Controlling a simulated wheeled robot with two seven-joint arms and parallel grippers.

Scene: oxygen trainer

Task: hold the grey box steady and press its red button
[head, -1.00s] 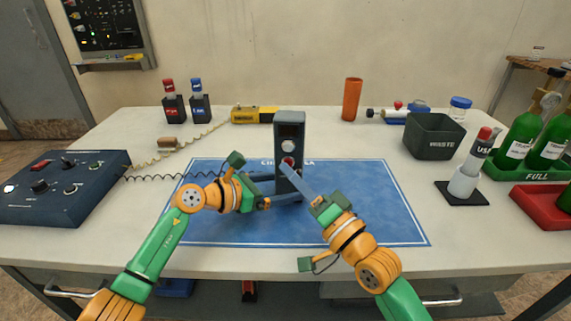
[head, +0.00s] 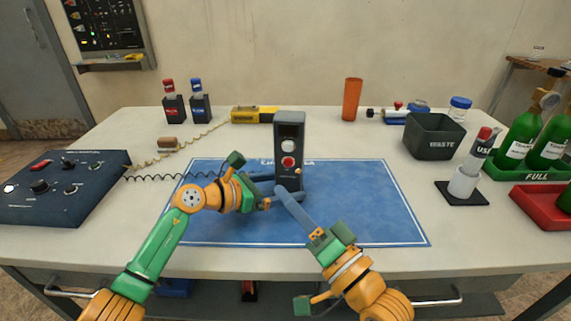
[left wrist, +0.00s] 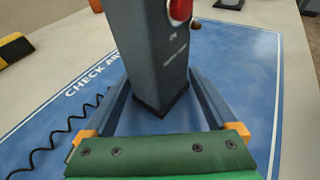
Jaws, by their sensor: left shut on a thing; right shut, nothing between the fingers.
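The grey box (head: 289,151) stands upright on the blue mat (head: 360,210). Its red button (head: 288,162) faces me, below a round white part. In the left wrist view the box (left wrist: 155,55) stands between the two fingers of my left gripper, and the red button (left wrist: 181,9) shows at the top edge. My left gripper (head: 278,188) is shut on the lower part of the box. My right gripper (head: 280,191) is shut and empty, its tips in front of the box's lower part, below the button and apart from it.
A control panel box (head: 62,187) with a coiled cord sits at the left. A yellow device (head: 254,115) and an orange cup (head: 352,99) stand behind. A waste bin (head: 434,137), a white holder (head: 463,184) and green bottles (head: 518,142) are at the right.

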